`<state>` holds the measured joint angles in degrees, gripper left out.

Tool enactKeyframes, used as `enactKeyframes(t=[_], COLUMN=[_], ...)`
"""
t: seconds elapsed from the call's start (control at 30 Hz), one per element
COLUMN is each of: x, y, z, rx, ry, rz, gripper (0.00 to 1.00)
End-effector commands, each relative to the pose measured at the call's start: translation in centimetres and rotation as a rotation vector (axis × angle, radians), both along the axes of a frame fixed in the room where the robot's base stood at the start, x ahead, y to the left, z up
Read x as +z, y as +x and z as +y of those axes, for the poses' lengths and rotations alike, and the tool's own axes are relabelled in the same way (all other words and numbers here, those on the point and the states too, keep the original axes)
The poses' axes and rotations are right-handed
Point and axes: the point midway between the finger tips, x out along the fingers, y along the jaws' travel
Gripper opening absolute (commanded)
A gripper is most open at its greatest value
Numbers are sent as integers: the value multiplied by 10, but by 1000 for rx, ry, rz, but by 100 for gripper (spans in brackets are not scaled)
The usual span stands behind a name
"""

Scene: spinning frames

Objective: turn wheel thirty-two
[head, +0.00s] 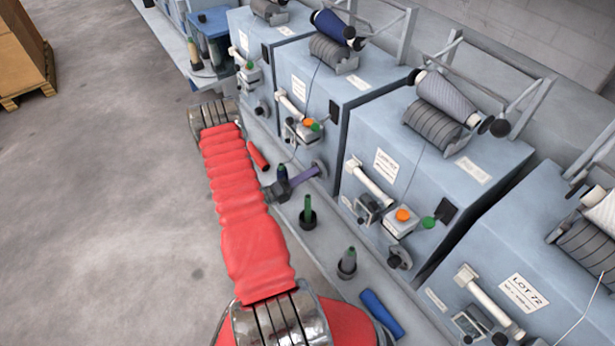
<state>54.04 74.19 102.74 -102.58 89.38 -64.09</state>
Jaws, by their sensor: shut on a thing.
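My gripper (286,184) is at the end of my red-sleeved arm, in front of the blue-grey machines. It is shut on a purple tube (304,176). The tube's far end meets a round grey wheel (320,168) low on a machine front; I cannot tell whether it sits on it or only lies in front. A similar wheel (399,257) is low on the machine to the right, and another wheel (262,108) is further left. No number thirty-two is readable on any of them. The jaws partly hide the tube's near end.
Along the ledge stand a green tube in a dark holder (307,212) and a grey-green bobbin (347,262). A blue tube (381,313) and a red tube (257,156) lie there. A machine at right bears a LOT 72 label (524,291). Bare floor (100,200) lies left.

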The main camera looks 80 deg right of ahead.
Motion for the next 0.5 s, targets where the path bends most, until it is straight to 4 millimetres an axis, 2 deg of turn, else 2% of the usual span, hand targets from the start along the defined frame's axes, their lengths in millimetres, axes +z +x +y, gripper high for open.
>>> enactKeyframes(t=[0.13, 0.17, 0.4, 0.5], x=[-2, -2, -1, -1], y=[5, 5, 3, 2], z=[-2, -1, -1, -1], rx=[13, 13, 7, 5], ry=[4, 4, 1, 1], rz=[-6, -6, -3, -3], gripper=[5, 30, 47, 47])
